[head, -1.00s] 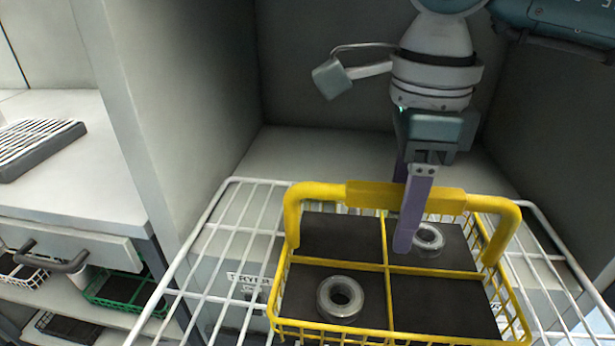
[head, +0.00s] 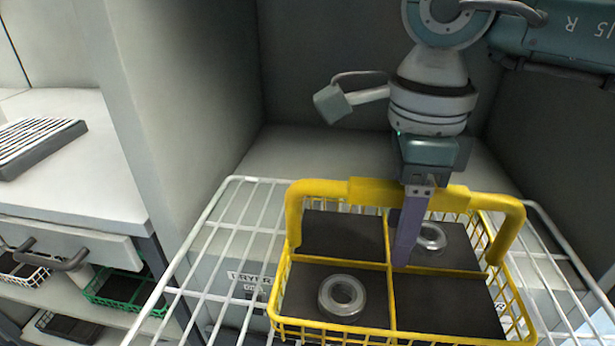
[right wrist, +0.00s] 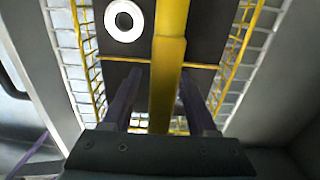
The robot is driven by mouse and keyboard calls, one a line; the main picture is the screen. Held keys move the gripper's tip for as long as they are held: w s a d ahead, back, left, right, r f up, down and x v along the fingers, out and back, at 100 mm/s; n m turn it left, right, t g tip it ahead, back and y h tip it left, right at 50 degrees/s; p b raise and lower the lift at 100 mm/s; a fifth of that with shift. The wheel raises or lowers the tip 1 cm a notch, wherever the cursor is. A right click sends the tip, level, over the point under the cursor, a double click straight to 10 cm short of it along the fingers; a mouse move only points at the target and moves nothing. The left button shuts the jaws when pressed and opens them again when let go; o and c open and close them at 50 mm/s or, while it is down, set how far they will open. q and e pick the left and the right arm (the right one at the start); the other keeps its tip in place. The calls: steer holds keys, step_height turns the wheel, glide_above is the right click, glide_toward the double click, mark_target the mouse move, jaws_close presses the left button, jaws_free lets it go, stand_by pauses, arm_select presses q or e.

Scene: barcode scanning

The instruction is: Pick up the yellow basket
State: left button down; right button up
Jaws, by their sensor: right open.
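The yellow basket (head: 391,292) stands on a white wire rack, its raised handle (head: 330,189) spanning the top. Two metal rings, one front left (head: 342,297) and one back right (head: 432,237), lie in separate compartments. My right gripper (head: 400,240) points down at the middle of the handle, one finger in front of it and the other mostly hidden behind. In the right wrist view the handle (right wrist: 168,75) runs between the two open fingers of my right gripper (right wrist: 158,95), with gaps beside it. My left gripper is not in view.
The wire rack (head: 215,236) extends left and right of the basket. Grey walls enclose the back and both sides. Beyond the left wall are a white counter (head: 75,180), a drawer handle (head: 65,262) and a green basket (head: 120,288) on a lower shelf.

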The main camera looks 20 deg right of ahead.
jaws_close()
stand_by(0.5)
stand_by(1.0)
